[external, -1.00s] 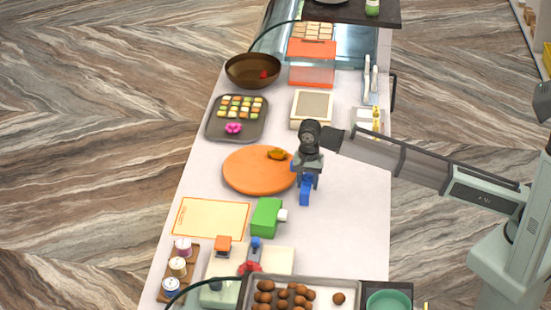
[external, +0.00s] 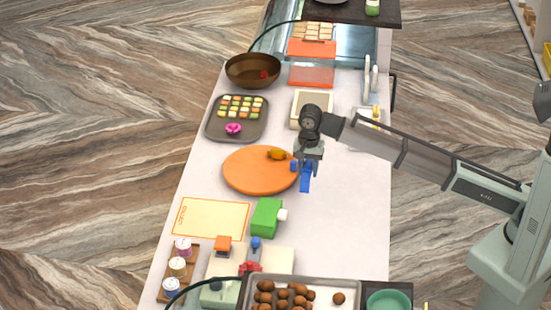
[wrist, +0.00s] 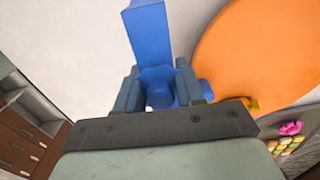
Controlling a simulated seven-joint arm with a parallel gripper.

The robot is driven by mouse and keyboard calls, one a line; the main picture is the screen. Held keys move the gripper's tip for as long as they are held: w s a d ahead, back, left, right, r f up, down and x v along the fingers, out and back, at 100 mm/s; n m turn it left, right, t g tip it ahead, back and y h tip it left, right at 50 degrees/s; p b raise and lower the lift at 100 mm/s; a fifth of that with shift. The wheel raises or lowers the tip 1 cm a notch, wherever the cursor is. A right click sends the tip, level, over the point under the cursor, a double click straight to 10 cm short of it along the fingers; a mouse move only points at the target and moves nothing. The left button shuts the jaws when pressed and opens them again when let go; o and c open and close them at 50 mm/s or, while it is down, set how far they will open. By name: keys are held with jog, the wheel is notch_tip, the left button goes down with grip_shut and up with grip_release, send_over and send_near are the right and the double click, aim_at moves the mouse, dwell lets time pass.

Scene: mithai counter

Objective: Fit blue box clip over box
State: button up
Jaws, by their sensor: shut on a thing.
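My gripper (external: 309,160) is shut on the blue box clip (external: 305,181), above the counter just right of the round orange board. In the wrist view the clip (wrist: 148,32) sticks out forward from between the two fingers of my gripper (wrist: 157,85). A smaller blue part (wrist: 204,90) shows just right of the fingers; I cannot tell whether it belongs to the clip. A green box (external: 267,217) with a white end piece lies nearer the front, below and left of the clip, apart from it. I cannot tell whether this is the task's box.
The orange board (external: 255,172) lies left of my gripper with a small orange-yellow item on it. A cream sheet (external: 210,218) lies at left. A tray of brown balls (external: 330,284) stands in front. A clear orange-lidded box (external: 312,73) stands farther back. The counter right of the green box is clear.

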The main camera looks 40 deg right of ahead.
aim_at(308, 164)
notch_tip(308, 164, up, 4)
jog(key=shift+f, duration=0.1)
jog(key=shift+s+a+r, duration=0.25)
jog(key=shift+a, duration=0.05)
jog(key=s+a+r, duration=0.2)
jog(key=a, duration=0.8)
jog(key=s+a+r, duration=0.2)
jog(key=a, duration=0.8)
jog(key=shift+s, duration=0.1)
jog(key=shift+f, duration=3.75)
jog(key=shift+f, duration=0.55)
